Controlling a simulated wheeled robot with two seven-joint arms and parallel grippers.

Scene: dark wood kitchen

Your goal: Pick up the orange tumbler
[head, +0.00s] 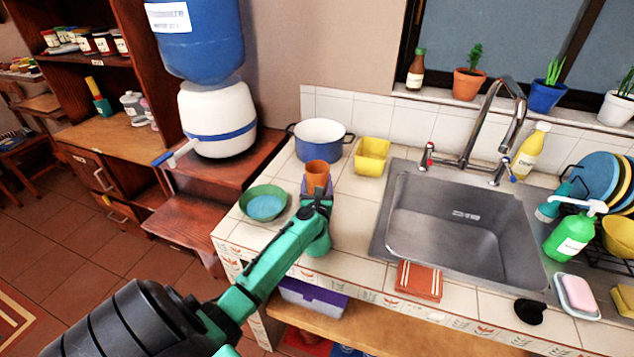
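The orange tumbler (317,172) stands upright near the left end of the white tiled counter, in front of the blue-rimmed pot. A purple thing shows just below it, partly hidden by my gripper. My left gripper (318,195) reaches in from the lower left on a teal arm. Its tip is right in front of the tumbler's lower part, overlapping it in the picture. I cannot tell whether the fingers touch the tumbler or how far apart they are. My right gripper is not in view.
A green bowl (245,207) lies left of the gripper. The blue-rimmed pot (320,128) and a yellow container (371,158) stand behind. The steel sink (400,205) is to the right. A water dispenser (220,130) stands at the left. Bare tile lies between gripper and sink.

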